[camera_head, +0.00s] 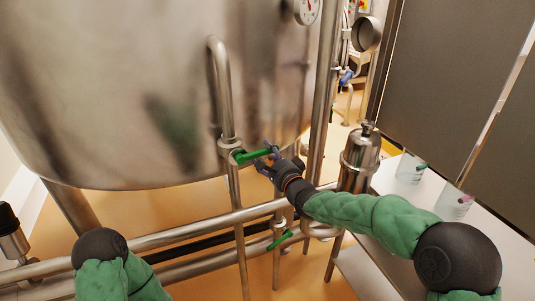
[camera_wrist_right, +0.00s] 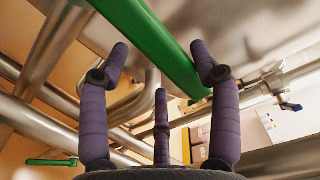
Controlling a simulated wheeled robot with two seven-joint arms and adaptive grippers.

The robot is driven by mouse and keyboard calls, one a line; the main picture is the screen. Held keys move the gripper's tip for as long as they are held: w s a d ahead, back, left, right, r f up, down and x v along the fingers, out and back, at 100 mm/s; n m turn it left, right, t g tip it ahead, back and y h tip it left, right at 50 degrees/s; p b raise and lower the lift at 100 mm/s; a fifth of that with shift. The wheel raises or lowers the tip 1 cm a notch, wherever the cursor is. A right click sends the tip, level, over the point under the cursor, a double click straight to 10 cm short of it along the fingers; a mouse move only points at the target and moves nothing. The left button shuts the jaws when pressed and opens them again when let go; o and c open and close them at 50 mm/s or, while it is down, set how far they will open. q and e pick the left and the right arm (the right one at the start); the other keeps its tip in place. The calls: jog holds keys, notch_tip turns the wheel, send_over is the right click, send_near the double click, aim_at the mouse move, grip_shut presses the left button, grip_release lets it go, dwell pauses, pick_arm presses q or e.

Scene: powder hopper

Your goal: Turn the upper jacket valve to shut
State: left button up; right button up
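The upper jacket valve has a green lever handle (camera_head: 254,155) that points right, roughly level in the picture, from its body on the vertical steel pipe beside the tank. My right gripper (camera_head: 269,157) is at the free end of this handle. In the right wrist view the purple fingers (camera_wrist_right: 160,65) are spread, and the green handle (camera_wrist_right: 160,45) runs diagonally across the gap between their tips. I cannot tell whether a finger touches it. A second green handle (camera_head: 280,240) sits lower on the pipework. My left gripper is out of view; only part of my left arm shows.
The large steel tank (camera_head: 120,90) fills the upper left. Horizontal pipes (camera_head: 190,234) run below it, and a vertical pipe (camera_head: 322,100) stands right of the gripper. A steel canister (camera_head: 360,155) and a white bench (camera_head: 385,265) with beakers lie near my right arm.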

jog(key=shift+f, duration=0.15)
jog(key=shift+s+d, duration=0.1)
jog(key=v, duration=1.1)
jog(key=shift+s, duration=0.4)
jog(key=shift+d, duration=0.15)
jog(key=s+d+f+n+g+h, duration=0.1)
jog(key=s+f+n+g+h, duration=0.2)
jog(key=f, duration=1.2)
jog(key=s+f+n+g, duration=0.2)
jog(key=s+f+g, duration=0.25)
jog(key=f, duration=1.15)
jog(key=s+f+n+g+p, duration=0.1)
jog(key=s+f+n+g, duration=0.5)
jog(key=s+f, duration=1.1)
jog(key=s+g, duration=0.2)
jog(key=s, duration=0.2)
jog(key=shift+s+a+f+n, duration=0.15)
jog(key=shift+s+a+n, duration=0.05)
jog(key=shift+a+n, duration=0.2)
